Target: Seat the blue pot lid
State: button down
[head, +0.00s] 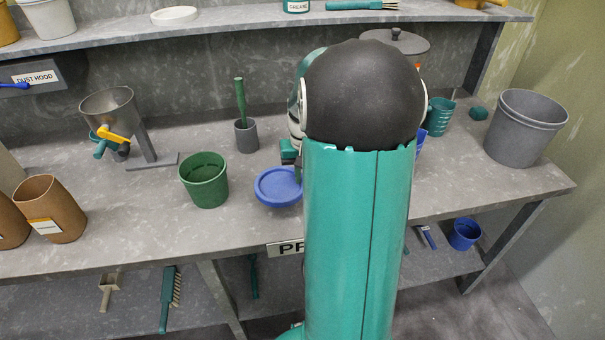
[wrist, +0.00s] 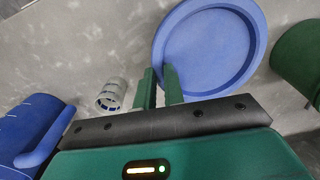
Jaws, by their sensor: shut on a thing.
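The blue lid (head: 278,187) is a round disc with a raised rim, over the bench just left of my arm. In the wrist view the lid (wrist: 208,52) shows its recessed face. My gripper (wrist: 160,86) is shut on the lid's rim, one finger inside the rim and one outside. In the head view my gripper (head: 290,158) is partly hidden behind my arm. A green open pot (head: 204,182) stands upright just left of the lid, apart from it; its side shows at the right of the wrist view (wrist: 302,58). I cannot tell whether the lid touches the bench.
A grey mortar with a green pestle (head: 246,134) stands behind the pot. A metal hopper (head: 110,108) is at left, a grey bucket (head: 524,128) at right. In the wrist view, a blue jug (wrist: 28,130) and a white slotted piece (wrist: 111,95) lie left of the fingers.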

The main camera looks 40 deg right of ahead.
notch_tip(320, 180, up, 8)
dwell(1.0)
